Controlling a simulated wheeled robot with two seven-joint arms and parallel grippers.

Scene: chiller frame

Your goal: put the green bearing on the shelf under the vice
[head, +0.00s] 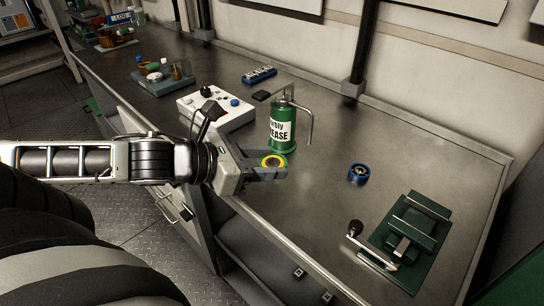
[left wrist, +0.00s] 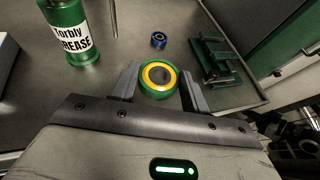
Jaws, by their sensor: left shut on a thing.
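The green bearing (left wrist: 158,94), with a yellow inner ring, sits between the two fingers of my left gripper (left wrist: 158,88) in the left wrist view. In the head view the bearing (head: 273,161) shows between the fingertips of my left gripper (head: 268,168), at the front edge of the bench. My left gripper is shut on it. The green vice (head: 408,240) stands on the bench at the right, and also shows in the left wrist view (left wrist: 214,60). The open shelf (head: 275,272) under the bench top shows partly at the bottom. My right gripper is not in view.
A green grease can (head: 283,125) stands just behind my left gripper. A blue bearing (head: 359,174) lies between it and the vice. A white control box (head: 216,109) is to the left. The steel bench top (head: 320,205) is clear between my gripper and the vice.

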